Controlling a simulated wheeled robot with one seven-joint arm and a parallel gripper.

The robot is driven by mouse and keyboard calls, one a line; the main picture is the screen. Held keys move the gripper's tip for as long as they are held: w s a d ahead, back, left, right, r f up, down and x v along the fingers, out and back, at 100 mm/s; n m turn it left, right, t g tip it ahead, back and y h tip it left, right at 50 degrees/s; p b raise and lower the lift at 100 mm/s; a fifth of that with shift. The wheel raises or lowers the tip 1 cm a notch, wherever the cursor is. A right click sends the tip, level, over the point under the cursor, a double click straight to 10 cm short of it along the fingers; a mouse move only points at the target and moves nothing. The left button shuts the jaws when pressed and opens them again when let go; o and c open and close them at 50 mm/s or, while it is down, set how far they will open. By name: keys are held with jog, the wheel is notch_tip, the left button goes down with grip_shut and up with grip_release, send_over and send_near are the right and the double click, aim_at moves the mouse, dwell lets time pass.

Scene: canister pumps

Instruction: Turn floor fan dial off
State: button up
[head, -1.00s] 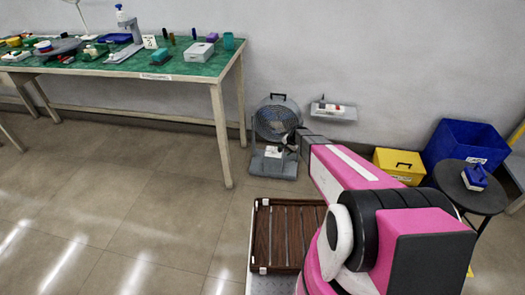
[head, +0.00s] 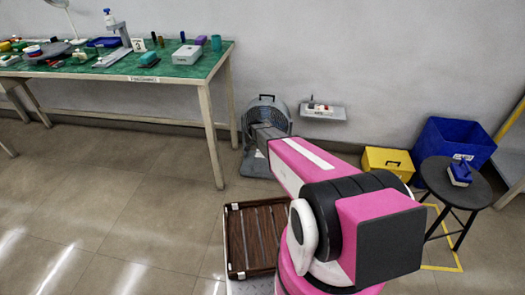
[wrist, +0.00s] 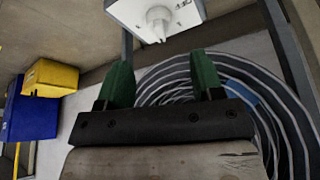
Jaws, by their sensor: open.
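The grey floor fan (head: 280,115) stands against the wall, right of the table, partly covered by my arm in the head view. In the wrist view its round grille (wrist: 285,120) fills the right side. A white panel (wrist: 125,10) with a white dial (wrist: 158,18) shows at the top of the wrist view. My gripper (wrist: 160,70) is open, its two green fingers apart with nothing between them. The dial lies beyond the fingertips, roughly in line with the gap; no contact shows. In the head view the dial and fingertips are hidden by my arm.
A green-topped table (head: 175,75) with several items stands left. A wall shelf (head: 322,111) is right of the fan. A yellow box (head: 388,162), blue bin (head: 452,140) and black stool (head: 450,185) stand further right. A brown slatted crate (head: 232,240) lies in front.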

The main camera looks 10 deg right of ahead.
jog(key=x, duration=0.8)
jog(key=shift+d+f, duration=0.1)
jog(key=c, duration=0.9)
